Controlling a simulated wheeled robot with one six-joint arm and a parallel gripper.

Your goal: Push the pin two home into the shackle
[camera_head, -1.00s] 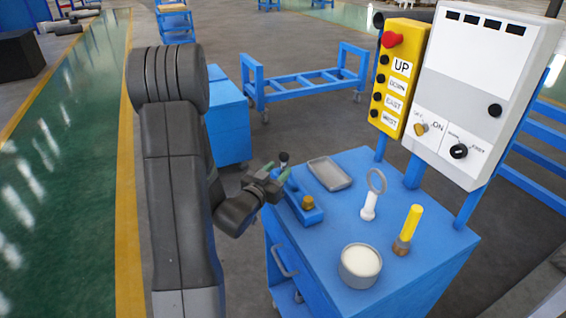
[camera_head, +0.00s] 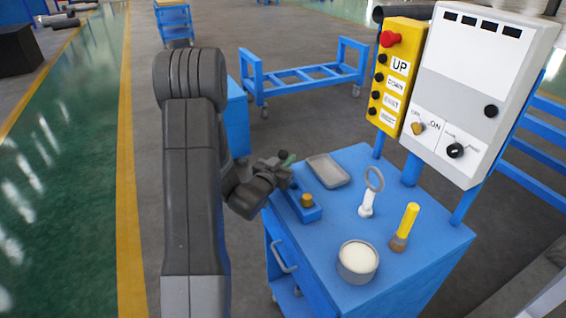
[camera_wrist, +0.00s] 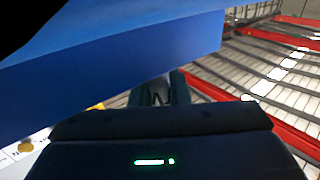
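My gripper (camera_head: 286,163), with greenish finger pads, is at the far left edge of the blue cart top, beside a small blue block (camera_head: 309,215). A brass-coloured knob (camera_head: 307,200) stands on the near end of that block. A dark round knob (camera_head: 283,155) shows right at my fingertips; I cannot tell whether they hold it. In the wrist view my two fingers (camera_wrist: 160,92) are small and partly hidden behind the gripper body, with something dark between them. I cannot make out the shackle or tell which piece is pin two.
The cart top (camera_head: 335,228) also holds a grey tray (camera_head: 328,170), a white ring-topped piece (camera_head: 367,205), a yellow-handled brush (camera_head: 405,228) and a round can (camera_head: 357,263). A yellow button box (camera_head: 398,75) and white panel (camera_head: 485,85) rise behind. A blue surface (camera_wrist: 120,75) fills much of the wrist view.

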